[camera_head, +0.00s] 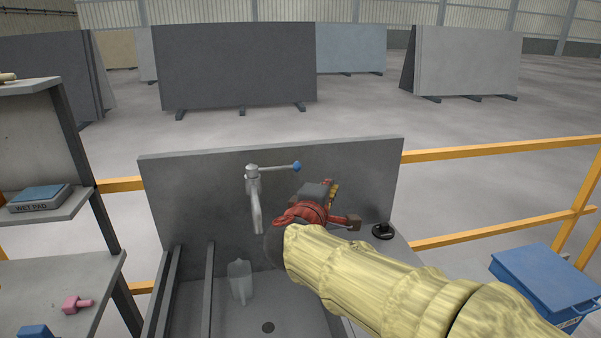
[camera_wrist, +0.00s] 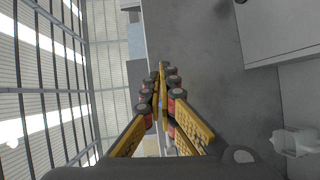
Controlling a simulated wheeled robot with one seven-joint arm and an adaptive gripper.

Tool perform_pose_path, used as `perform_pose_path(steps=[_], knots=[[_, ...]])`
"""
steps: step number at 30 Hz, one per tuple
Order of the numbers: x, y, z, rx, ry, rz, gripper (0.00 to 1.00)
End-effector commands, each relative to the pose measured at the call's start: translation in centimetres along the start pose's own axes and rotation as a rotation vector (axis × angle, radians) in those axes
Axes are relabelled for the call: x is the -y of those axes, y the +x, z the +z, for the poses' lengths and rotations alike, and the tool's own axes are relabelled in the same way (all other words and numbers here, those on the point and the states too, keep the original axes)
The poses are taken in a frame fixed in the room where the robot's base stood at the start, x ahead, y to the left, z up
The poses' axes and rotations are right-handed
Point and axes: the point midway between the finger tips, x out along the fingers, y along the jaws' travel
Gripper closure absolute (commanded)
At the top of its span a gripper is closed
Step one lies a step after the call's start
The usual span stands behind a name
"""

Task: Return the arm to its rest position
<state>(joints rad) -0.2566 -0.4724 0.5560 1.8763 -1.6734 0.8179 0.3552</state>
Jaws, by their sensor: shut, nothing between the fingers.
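My gripper (camera_wrist: 160,75) shows in the wrist view, with yellow fingers and dark and red joints. Its fingertips meet and hold nothing. In the head view my arm, in a pale yellow sleeve, reaches in from the lower right over the sink unit. A red and dark shape (camera_head: 312,205) shows just beyond the sleeve's end, before the grey back panel (camera_head: 200,195). I cannot tell from the head view how much of that shape is my gripper.
A black round object (camera_head: 383,231) lies right. Shelves (camera_head: 50,270) stand left; a yellow rail (camera_head: 500,147) and blue bin (camera_head: 545,285) stand right.

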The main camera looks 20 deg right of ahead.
Motion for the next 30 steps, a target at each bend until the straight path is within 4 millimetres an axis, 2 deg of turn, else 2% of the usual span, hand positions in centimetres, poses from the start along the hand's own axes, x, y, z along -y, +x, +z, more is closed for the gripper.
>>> perform_pose_path(steps=[5,8,11,15,17,21,25,30], knots=[[0.5,0.0,0.3,0.012,-0.022,-0.018,1.0],[3.6,-0.2,1.5,0.048,-0.001,-0.107,1.0],[7.9,-1.6,3.5,0.097,0.057,-0.24,1.0],[13.1,-5.2,6.8,0.175,0.192,-0.441,1.0],[15.0,-7.2,8.0,0.205,0.26,-0.526,1.0],[18.9,-12.3,10.1,0.262,0.441,-0.716,1.0],[21.3,-17.4,10.8,0.297,0.634,-0.877,1.0],[22.3,-22.7,10.5,0.305,0.878,-1.02,1.0]])
